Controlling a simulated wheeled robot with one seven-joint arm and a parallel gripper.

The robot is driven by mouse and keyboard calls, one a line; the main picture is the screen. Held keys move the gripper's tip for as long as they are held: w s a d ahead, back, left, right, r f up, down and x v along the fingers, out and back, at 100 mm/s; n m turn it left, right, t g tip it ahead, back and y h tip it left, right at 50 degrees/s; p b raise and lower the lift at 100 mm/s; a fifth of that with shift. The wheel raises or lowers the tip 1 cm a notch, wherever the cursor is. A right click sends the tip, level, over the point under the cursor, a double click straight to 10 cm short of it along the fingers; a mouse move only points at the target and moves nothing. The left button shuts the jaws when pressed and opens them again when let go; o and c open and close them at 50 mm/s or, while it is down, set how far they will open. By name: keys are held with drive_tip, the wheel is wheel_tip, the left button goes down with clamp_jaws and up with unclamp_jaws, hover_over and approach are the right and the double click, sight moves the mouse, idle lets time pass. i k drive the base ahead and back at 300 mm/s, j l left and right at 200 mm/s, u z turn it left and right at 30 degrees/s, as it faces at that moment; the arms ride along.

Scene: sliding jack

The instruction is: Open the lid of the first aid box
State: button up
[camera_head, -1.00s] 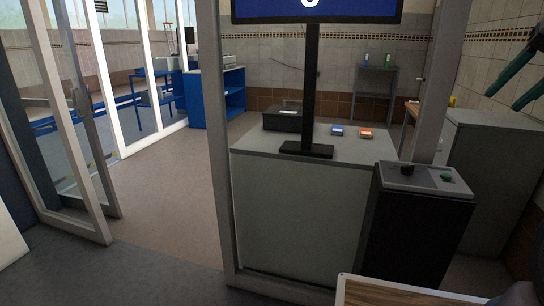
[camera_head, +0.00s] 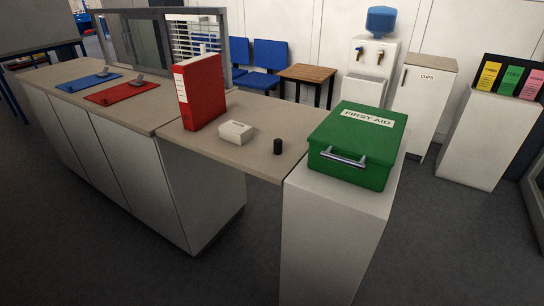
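The green first aid box (camera_head: 352,166) stands on top of a white pedestal (camera_head: 330,235) right of the picture's middle. Its lid (camera_head: 372,124) looks shut and bears a white label reading FIRST AID. A silver bar handle (camera_head: 343,159) runs across the front face. The inside of the box is hidden. My gripper is not in view.
A counter (camera_head: 265,110) adjoins the pedestal on the left, with a red binder (camera_head: 199,91), a small white box (camera_head: 236,132) and a black cylinder (camera_head: 277,146) on it. A water cooler (camera_head: 370,70) and a white cabinet (camera_head: 420,90) stand behind. Dark floor (camera_head: 450,245) is clear at right.

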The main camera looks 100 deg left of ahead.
sight(365, 131)
drive_tip(key=u, duration=2.95)
